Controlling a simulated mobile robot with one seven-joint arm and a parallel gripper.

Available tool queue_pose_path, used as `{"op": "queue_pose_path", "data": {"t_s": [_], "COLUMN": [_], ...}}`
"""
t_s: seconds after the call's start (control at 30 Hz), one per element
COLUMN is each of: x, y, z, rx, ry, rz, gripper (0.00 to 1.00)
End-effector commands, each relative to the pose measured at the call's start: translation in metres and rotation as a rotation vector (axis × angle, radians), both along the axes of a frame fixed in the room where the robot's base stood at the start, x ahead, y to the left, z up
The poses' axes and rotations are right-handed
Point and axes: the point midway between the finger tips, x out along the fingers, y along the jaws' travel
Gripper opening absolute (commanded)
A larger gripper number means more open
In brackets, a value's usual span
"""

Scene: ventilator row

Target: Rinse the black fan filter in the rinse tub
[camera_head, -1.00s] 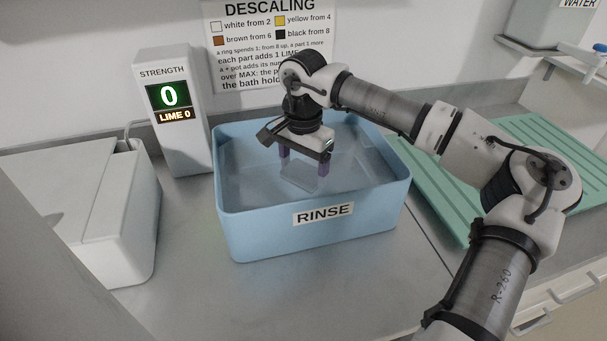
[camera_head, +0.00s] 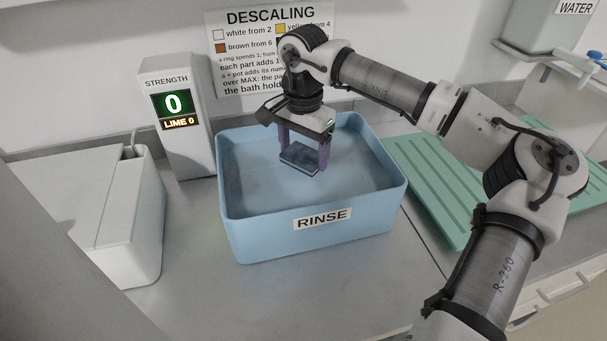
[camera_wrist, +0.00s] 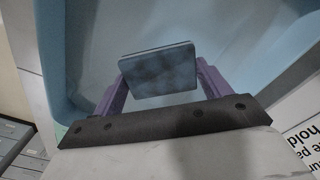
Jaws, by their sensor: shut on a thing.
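The black fan filter (camera_head: 300,157) is a thin, dark rectangular piece with a lighter edge. My gripper (camera_head: 303,154) is shut on it, with its purple fingers at the filter's two sides. The filter hangs above the water in the blue rinse tub (camera_head: 262,241), within the tub's walls. In the wrist view the filter (camera_wrist: 160,72) looks grey-blue and sits between the fingers, with the tub (camera_wrist: 60,60) behind it.
A strength display (camera_head: 174,115) reading 0 and LIME 0 stands behind left of the tub. A white lidded box (camera_head: 140,225) is at left. A green ribbed drainboard (camera_head: 440,185) lies at right. A descaling sign (camera_head: 234,62) is on the wall.

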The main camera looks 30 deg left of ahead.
Motion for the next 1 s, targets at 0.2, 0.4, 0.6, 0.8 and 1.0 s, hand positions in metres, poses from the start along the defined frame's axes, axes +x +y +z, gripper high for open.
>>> {"op": "queue_pose_path", "data": {"t_s": [0.2, 0.4, 0.6, 0.8, 1.0], "x": [0.0, 0.0, 0.0, 0.0, 0.0], "y": [0.0, 0.0, 0.0, 0.0, 0.0], "z": [0.021, 0.037, 0.053, 0.06, 0.059], "rx": [0.0, 0.0, 0.0, 0.0, 0.0], "ry": [0.0, 0.001, 0.0, 0.0, 0.0], "rz": [0.001, 0.001, 0.0, 0.0, 0.0], "gripper": [0.55, 0.55, 0.55, 0.55, 0.55]}}
